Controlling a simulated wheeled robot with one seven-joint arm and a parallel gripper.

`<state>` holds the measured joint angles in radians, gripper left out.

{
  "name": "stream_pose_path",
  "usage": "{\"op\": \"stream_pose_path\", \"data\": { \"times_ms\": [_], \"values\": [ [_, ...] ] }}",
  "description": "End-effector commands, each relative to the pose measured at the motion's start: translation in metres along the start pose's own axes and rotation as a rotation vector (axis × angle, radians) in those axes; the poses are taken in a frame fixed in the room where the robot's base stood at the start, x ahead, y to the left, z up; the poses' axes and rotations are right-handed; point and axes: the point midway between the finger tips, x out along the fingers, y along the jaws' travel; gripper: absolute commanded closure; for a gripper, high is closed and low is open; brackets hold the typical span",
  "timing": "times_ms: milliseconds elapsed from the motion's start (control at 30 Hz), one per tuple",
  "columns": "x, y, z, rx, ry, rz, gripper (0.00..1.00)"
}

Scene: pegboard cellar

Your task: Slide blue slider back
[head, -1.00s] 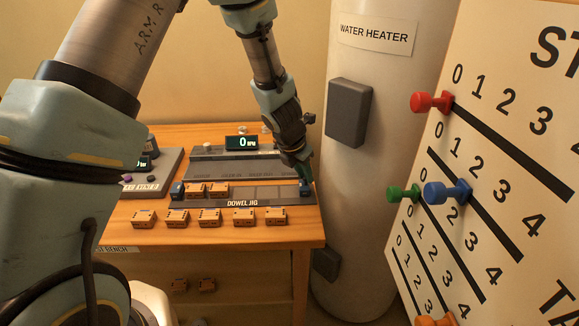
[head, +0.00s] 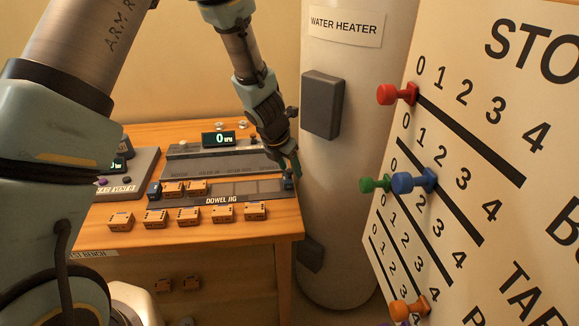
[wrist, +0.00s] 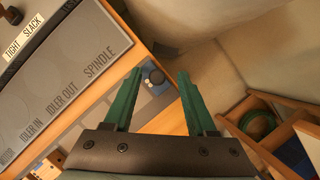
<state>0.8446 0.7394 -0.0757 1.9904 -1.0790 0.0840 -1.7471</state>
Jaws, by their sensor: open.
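The blue slider (head: 413,181) is a round knob on the white numbered board at the right. It sits partway along a black slot, near the 2; its exact mark is hard to tell. My gripper (head: 296,172) is far left of it, over the right end of the dowel jig on the bench. In the wrist view my gripper (wrist: 158,88) has its two green fingers spread and empty. Past them lies a blue end block (wrist: 156,83) of the jig with a dark round top. The slider is not in the wrist view.
A red slider (head: 397,94), a green slider (head: 375,184) close beside the blue one, and an orange slider (head: 409,308) stick out from the board (head: 540,190). The water heater (head: 345,170) stands between bench and board. Several orange blocks (head: 188,214) lie on the bench.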

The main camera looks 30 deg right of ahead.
Motion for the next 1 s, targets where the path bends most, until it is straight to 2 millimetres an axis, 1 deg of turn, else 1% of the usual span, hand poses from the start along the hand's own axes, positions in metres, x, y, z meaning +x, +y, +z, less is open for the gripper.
{"op": "stream_pose_path", "data": {
  "times_ms": [67,167,267,500,600,700,800,1000],
  "values": [
    [-0.002,0.0,0.0,0.0,0.0,0.001,0.43],
    [-0.011,0.0,0.0,0.002,0.0,0.001,0.43],
    [-0.028,-0.001,0.001,0.002,-0.002,0.002,0.43],
    [-0.076,-0.001,0.002,0.003,-0.003,0.001,0.43],
    [-0.091,-0.001,0.002,0.003,-0.002,0.0,0.43],
    [-0.102,-0.001,0.001,0.002,-0.002,0.001,0.43],
    [-0.107,-0.001,0.001,0.001,-0.001,0.0,0.43],
    [-0.108,0.0,0.0,0.0,0.0,-0.001,0.43]
  ]
}}
